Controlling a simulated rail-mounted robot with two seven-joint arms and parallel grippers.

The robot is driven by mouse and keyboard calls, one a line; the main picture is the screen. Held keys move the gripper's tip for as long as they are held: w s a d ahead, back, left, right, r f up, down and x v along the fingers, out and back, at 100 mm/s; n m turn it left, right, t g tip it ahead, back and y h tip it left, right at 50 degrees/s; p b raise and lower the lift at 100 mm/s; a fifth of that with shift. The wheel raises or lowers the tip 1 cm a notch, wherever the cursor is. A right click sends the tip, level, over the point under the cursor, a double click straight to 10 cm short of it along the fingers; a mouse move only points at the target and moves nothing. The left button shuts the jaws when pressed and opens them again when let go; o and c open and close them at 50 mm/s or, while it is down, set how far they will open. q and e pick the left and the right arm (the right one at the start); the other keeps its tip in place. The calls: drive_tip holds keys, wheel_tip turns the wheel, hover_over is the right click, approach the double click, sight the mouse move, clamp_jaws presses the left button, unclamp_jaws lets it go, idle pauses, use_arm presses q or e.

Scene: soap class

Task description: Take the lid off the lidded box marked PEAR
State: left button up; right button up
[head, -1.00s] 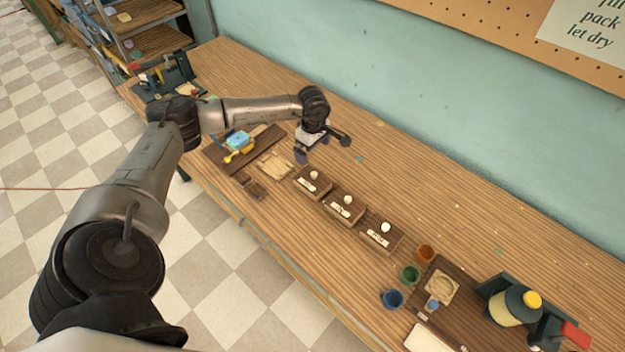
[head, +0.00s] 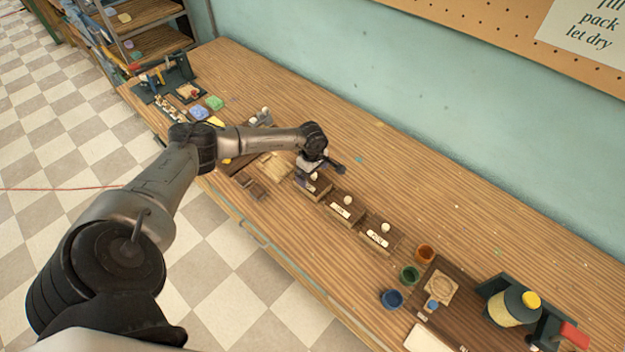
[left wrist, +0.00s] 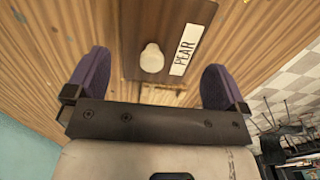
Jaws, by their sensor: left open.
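The lidded box marked PEAR (left wrist: 186,50) shows in the left wrist view, with a dark wooden lid, a white label and a round pale knob (left wrist: 152,58). In the head view it appears as the leftmost (head: 318,190) of three lidded boxes in a row, partly covered by my gripper. My left gripper (head: 321,170) is open just above this box. In the left wrist view its two purple fingers stand on either side of the knob, with gaps between. The lid sits on the box. My right gripper is not in view.
Two similar lidded boxes (head: 344,208) (head: 380,236) stand close to the right. The bench near the wall is clear.

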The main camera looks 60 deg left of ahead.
use_arm(q)
drive_tip(key=shift+f, duration=1.15)
drive_tip(key=c, duration=0.7)
drive_tip(key=shift+o, duration=0.2)
drive_tip(key=shift+r, duration=0.15)
